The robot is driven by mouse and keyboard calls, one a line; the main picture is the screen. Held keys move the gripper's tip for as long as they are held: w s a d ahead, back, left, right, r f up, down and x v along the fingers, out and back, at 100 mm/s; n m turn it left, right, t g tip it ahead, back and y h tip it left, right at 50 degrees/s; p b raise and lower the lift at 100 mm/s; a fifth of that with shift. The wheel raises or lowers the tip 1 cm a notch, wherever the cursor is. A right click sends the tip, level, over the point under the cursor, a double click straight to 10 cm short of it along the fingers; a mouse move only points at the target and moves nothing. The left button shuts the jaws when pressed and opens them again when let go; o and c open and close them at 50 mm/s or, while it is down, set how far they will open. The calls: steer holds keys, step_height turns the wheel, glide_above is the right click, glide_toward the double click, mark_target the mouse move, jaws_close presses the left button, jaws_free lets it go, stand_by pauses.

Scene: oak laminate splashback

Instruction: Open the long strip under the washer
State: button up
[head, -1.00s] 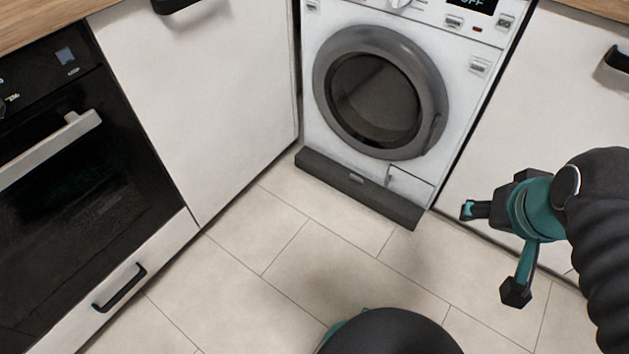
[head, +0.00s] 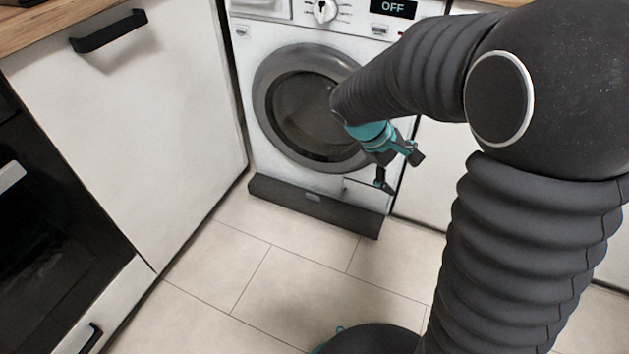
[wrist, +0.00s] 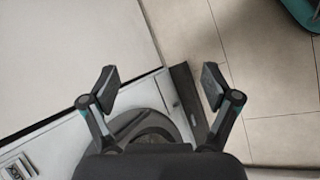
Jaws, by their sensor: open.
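The long strip (head: 315,205) is a dark grey plinth panel along the floor under the white washer (head: 262,118). In the wrist view the strip (wrist: 187,92) runs between and beyond my fingers. My gripper (head: 402,172) is in front of the washer's lower right, above the strip's right part. In the wrist view my gripper (wrist: 160,82) has its two fingers wide apart with nothing between the pads. Part of the washer door is hidden behind my arm.
The round washer door (head: 262,75) is shut, and a small flap (head: 362,192) sits above the strip. A white cabinet (head: 125,130) stands at the left beside the dark oven (head: 40,230). The tiled floor (head: 290,275) before the strip is clear.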

steer(key=w+a+f+n+t+h+b, duration=0.1)
steer(key=w+a+f+n+t+h, duration=0.1)
steer(key=w+a+f+n, duration=0.35)
steer(key=w+a+f+n+t+h, duration=0.2)
steer(key=w+f, duration=0.5)
steer(key=f, duration=0.1)
steer(key=w+a+f+n+t+h+b, duration=0.1)
steer(key=w+a+f+n+t+h, duration=0.1)
steer(key=w+a+f+n, duration=0.35)
steer(key=n+t+y+b, duration=0.2)
steer(key=n+t+y, duration=0.5)
steer(key=n+t, duration=0.3)
glide_toward(312, 196)
steer(key=v, duration=0.3)
steer(key=shift+w+f, duration=0.15)
steer(key=shift+w, duration=0.1)
steer(key=x, duration=1.3)
steer(key=shift+d+b, duration=0.15)
steer(key=shift+b, duration=0.25)
steer(key=shift+c, duration=0.2)
jaws_close()
